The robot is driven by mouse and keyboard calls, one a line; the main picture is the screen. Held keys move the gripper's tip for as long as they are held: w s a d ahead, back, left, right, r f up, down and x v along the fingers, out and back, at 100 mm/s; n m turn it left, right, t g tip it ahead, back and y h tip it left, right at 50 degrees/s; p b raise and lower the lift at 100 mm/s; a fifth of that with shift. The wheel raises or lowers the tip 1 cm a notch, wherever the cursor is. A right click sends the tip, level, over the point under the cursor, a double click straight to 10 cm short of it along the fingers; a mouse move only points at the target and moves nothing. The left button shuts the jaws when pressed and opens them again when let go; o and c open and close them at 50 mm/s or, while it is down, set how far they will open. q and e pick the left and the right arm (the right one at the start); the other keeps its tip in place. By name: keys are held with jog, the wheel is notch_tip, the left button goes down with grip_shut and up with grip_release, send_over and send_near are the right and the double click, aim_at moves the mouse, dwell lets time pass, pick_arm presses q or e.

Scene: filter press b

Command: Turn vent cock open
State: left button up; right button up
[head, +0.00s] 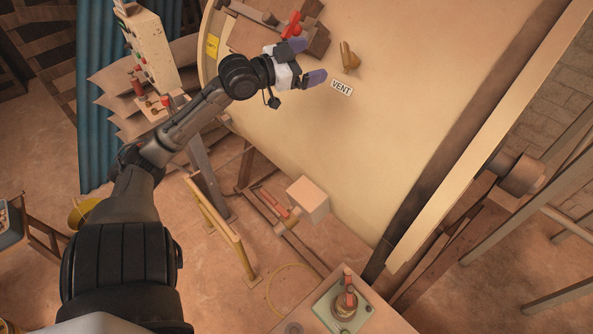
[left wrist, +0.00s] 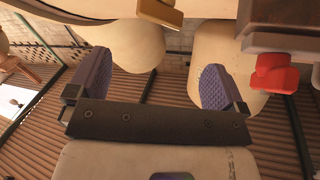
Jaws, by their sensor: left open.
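The vent cock (head: 349,57) is a small brass fitting on the large cream tank surface, just above the "VENT" label (head: 342,88). My left gripper (head: 314,61) is open and empty, with its two purple-padded fingers pointing toward the cock from its left. A gap shows between the fingertips and the cock. In the left wrist view, the open left gripper (left wrist: 158,80) shows with a brass piece (left wrist: 160,12) at the top edge, beyond the fingers; it looks like the cock and is partly cut off. My right gripper is not in view.
A red handle (head: 291,26) on a brown block sits close to the left gripper's upper finger; red also shows at right in the left wrist view (left wrist: 275,74). A control box (head: 148,48) stands upper left. A yellow rail (head: 225,240) and a pedestal (head: 365,308) stand below.

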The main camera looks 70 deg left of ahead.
pick_arm(q)
jog(key=s+f+n+g+y, duration=0.1)
jog(key=s+f+g+y, duration=0.1)
jog(key=f+g, duration=0.35)
jog(key=s+f+n+g+y, duration=0.2)
jog(key=f+y, duration=0.1)
jog(key=f, duration=0.6)
jog(key=s+d+f+g+h+p, duration=0.1)
jog(key=d+f+p, duration=0.3)
jog(key=d+f, duration=0.5)
jog(key=shift+s+d+f, duration=0.25)
jog(key=shift+s+d, duration=0.4)
jog(key=shift+s, duration=0.2)
jog(key=shift+g, duration=0.25)
jog(key=shift+c, duration=0.5)
